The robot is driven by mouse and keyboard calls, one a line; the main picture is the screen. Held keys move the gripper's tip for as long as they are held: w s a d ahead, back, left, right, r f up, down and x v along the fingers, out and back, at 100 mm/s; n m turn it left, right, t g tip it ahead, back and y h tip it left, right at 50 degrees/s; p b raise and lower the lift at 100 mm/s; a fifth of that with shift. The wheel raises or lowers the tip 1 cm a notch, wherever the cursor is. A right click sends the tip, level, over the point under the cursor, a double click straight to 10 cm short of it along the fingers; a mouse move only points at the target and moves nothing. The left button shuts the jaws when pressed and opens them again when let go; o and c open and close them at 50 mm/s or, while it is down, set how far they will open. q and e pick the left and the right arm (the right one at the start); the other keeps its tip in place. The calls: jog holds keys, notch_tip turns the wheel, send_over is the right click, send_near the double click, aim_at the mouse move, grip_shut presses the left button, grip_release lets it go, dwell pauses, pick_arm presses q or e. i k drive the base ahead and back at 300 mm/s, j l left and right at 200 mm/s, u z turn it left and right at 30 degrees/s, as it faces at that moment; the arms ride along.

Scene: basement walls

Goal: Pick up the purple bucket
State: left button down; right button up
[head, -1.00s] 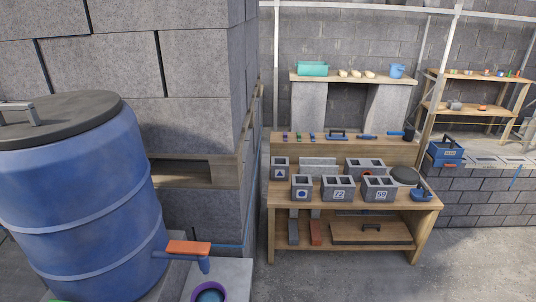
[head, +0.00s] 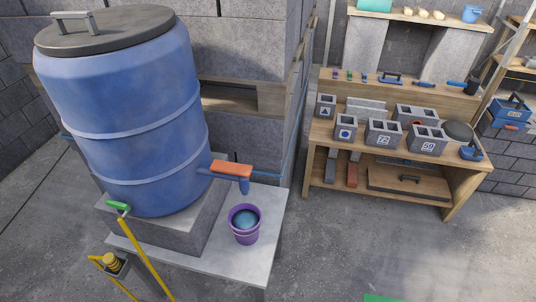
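The purple bucket (head: 245,225) stands upright on a light grey slab (head: 264,248) in the head view, left of centre and low. Its top is open, and something blue, which looks like water, shows inside. It is below the blue spout and orange handle (head: 231,169) of a large blue barrel (head: 125,110). Neither of my grippers is in view.
The barrel has a dark lid and stands on a concrete block (head: 180,232). Yellow-handled items (head: 143,256) stand at the lower left. A wooden workbench (head: 395,183) with concrete blocks is at the right. The floor (head: 345,255) between slab and bench is clear.

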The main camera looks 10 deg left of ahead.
aim_at(245, 219)
jog(key=l+u, duration=0.1)
jog(key=u, duration=0.25)
jog(key=i+l+u, duration=0.15)
jog(key=u, duration=0.25)
